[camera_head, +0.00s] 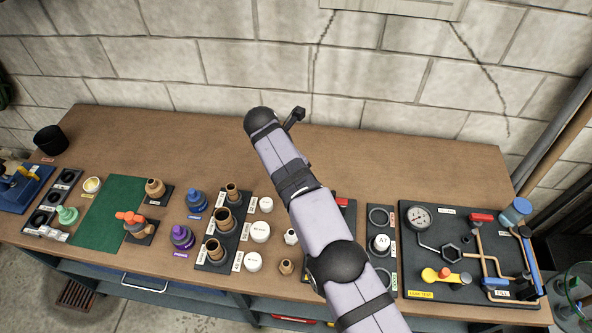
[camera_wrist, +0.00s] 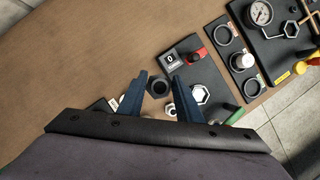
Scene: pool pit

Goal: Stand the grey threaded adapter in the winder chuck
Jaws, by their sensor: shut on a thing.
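My gripper (camera_wrist: 163,82) shows in the wrist view as two dark blue fingers. It is shut on the grey threaded adapter (camera_wrist: 158,87), a dark grey hexagonal piece with a round dark opening, held between the fingertips. Just right of it is a dark winder plate (camera_wrist: 208,75) with a counter reading 0 and a red knob. A pale-rimmed hexagonal socket (camera_wrist: 200,94) on this plate looks like the chuck. The adapter appears apart from it; its height is unclear. In the head view my arm hides most of the winder, and the fingers and adapter are not visible.
Right of the winder is a rack of rings (camera_head: 380,243) with a white cap, then a gauge and pipe board (camera_head: 440,285). Brown and white fittings (camera_head: 260,232) stand left of my arm.

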